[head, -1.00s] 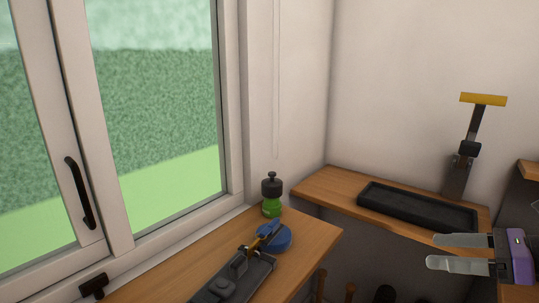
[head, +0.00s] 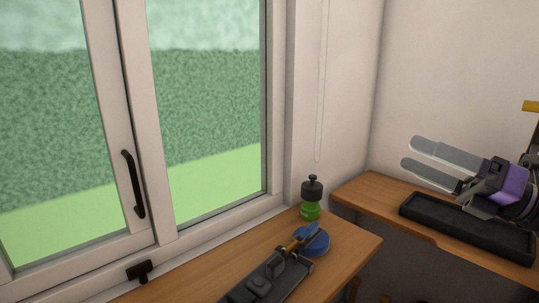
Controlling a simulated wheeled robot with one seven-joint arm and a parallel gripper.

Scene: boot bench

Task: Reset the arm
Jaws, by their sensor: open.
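My gripper (head: 408,153) is at the right of the head view, its two grey fingers spread apart and pointing left. Nothing is between the fingers. The purple part of my gripper shows behind them. It is in the air, in front of the white wall and, in the picture, above the black tray (head: 422,218) on the right-hand shelf. It covers part of that tray's back edge.
A wooden bench (head: 352,249) runs under the window. It bears a green bottle with a black cap (head: 311,204), a blue round thing (head: 315,243) and a dark grey device (head: 262,284). A wooden shelf (head: 364,190) holds the tray. A yellow-topped piece (head: 531,106) is cut off at right.

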